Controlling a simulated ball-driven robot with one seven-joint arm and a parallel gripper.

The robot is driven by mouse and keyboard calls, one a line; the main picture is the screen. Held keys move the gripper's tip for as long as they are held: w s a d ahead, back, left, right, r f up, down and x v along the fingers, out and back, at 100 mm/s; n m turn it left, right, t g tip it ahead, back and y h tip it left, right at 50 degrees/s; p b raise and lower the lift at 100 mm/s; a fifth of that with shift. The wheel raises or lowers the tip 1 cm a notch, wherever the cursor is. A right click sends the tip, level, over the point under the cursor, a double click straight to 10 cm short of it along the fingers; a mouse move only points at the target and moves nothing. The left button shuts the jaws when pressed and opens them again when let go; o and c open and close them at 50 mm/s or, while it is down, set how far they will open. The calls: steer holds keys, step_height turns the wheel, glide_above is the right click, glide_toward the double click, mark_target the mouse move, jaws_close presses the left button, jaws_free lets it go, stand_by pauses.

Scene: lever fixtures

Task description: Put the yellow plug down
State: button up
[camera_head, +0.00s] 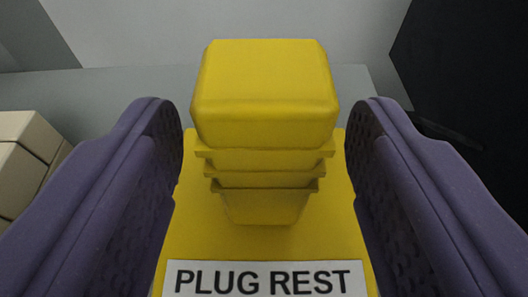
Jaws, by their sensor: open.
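The yellow plug (264,95) stands upright in the middle of the camera view, with a block-shaped top and a stepped, narrower lower part. Its lower end is over a yellow plate (330,235) that carries a white label (264,279) reading "PLUG REST". It appears to stand on this plate, though its underside is hidden. My gripper (264,125) is open, with one purple finger on each side of the plug. A gap shows between each finger and the plug.
A cream block (30,150) stands at the left edge. A grey surface (110,92) lies behind the plate. A black shape (460,70) fills the upper right. The grey surface between the cream block and the plate looks clear.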

steer(key=b+v, duration=0.2)
steer(key=v, duration=1)
step_height(320, 180, up, 15)
steer(key=w, duration=0.3)
steer(key=shift+t, duration=0.4)
